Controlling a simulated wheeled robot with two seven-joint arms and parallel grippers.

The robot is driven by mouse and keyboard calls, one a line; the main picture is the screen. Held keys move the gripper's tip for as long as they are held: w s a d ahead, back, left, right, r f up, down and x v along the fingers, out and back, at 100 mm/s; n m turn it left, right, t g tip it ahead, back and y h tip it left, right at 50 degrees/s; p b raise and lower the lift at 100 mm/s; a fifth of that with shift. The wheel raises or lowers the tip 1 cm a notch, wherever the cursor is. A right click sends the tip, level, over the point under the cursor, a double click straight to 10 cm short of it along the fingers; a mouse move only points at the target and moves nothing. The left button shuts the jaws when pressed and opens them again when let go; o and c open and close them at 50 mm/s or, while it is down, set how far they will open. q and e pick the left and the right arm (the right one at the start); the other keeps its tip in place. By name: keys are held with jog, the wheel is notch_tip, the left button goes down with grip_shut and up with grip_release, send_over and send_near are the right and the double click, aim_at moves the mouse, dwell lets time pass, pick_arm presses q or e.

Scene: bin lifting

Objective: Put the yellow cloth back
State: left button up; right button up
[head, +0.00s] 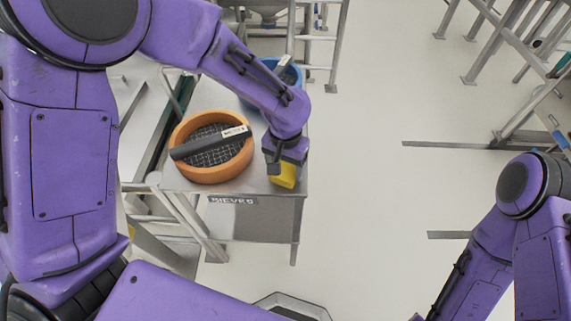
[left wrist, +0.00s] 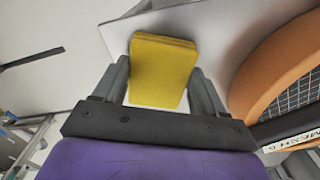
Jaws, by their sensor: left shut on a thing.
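The yellow cloth (head: 286,176) is a folded block at the right front corner of a metal table (head: 236,187) in the head view. My left gripper (head: 276,166) reaches down over the table's right side and is shut on the cloth. In the left wrist view, the cloth (left wrist: 160,70) sits between the two fingers of the left gripper (left wrist: 158,88). I cannot tell whether the cloth touches the tabletop. My right arm shows at the lower right of the head view, but its gripper is out of the picture.
An orange round sieve (head: 212,174) with a dark bar across it stands on the table, just left of the cloth. A blue container (head: 291,75) is behind my left forearm. Metal racks stand at the back and right. The floor (head: 370,190) right of the table is clear.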

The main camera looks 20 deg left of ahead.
aim_at(285, 169)
pick_arm(q)
jog(key=shift+s, duration=0.1)
jog(key=o, duration=0.9)
jog(key=shift+o, duration=0.2)
notch_tip(285, 169, up, 12)
jog(key=p, duration=0.1)
jog(key=shift+r, duration=0.15)
